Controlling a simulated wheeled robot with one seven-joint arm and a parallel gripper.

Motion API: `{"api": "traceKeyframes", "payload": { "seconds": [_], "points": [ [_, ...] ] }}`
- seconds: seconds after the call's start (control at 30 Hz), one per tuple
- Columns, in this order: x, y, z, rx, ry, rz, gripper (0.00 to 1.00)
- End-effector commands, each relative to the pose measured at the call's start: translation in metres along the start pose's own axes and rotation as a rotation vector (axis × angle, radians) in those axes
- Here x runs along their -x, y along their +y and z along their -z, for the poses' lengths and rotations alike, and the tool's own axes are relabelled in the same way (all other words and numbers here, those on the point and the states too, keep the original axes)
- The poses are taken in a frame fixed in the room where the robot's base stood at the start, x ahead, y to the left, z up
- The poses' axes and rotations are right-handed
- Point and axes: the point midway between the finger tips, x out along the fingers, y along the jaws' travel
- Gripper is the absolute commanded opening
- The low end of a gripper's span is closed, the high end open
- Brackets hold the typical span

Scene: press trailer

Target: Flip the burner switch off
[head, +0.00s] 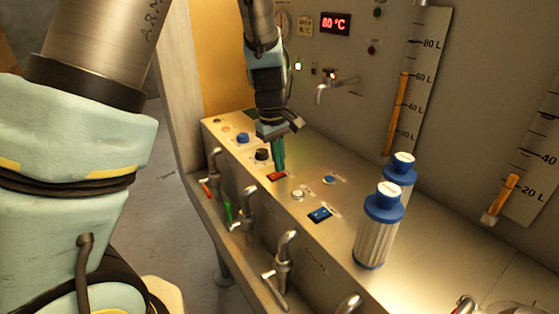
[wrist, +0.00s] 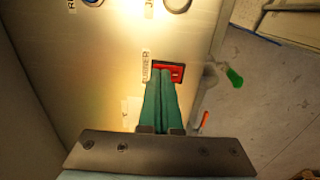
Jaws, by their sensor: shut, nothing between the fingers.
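The burner switch is a red rocker (head: 277,177) in a dark frame on the sloping metal panel. It also shows in the wrist view (wrist: 179,71), with a label reading BURNER beside it. My gripper (head: 280,168) is shut and empty, with its green fingers pointing down at the switch. In the wrist view the closed fingertips (wrist: 164,71) overlap the switch and hide part of it. I cannot tell whether they touch it. Which way the rocker is tilted is not clear.
A blue rocker (head: 320,215), a white button (head: 297,194), a blue button (head: 329,180) and a black knob (head: 262,154) sit near the switch. Taps (head: 248,205) line the front edge. Blue-capped cartridges (head: 378,228) stand to the right.

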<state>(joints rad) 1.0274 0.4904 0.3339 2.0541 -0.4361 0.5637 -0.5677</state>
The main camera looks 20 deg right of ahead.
Motion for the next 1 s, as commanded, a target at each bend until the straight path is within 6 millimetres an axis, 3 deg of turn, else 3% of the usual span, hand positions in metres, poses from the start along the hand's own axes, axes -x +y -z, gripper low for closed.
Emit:
{"api": "traceKeyframes", "payload": {
  "seconds": [0.57, 1.0],
  "points": [
    [-0.017, 0.003, 0.0, 0.0, -0.001, 0.001, 0.0],
    [-0.017, -0.006, -0.001, 0.0, -0.003, 0.007, 0.0]
  ]
}}
